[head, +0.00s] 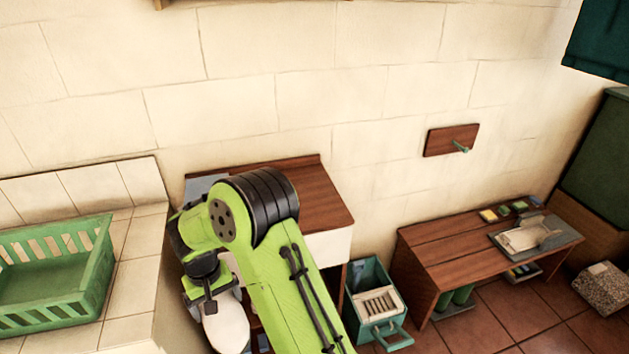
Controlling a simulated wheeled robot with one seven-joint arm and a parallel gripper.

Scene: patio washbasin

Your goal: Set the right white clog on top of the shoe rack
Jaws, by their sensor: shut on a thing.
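My gripper (212,296) is at the lower left of the head view, pointing down and partly hidden by my green arm. It is shut on a white clog (226,328), whose rounded end hangs below the jaws. I cannot tell from this view whether it is the right clog. A low wooden bench (445,247) with green boot-like shapes beneath it stands at the right; it may be the shoe rack, but this is not certain. The other clog cannot be made out.
A wooden cabinet (318,195) with a white front stands behind my arm. A teal bin (371,275) stands right of it. A grey tray (562,240) and small coloured blocks (504,211) lie on the bench. A green crate (80,303) sits on the tiled counter (133,268).

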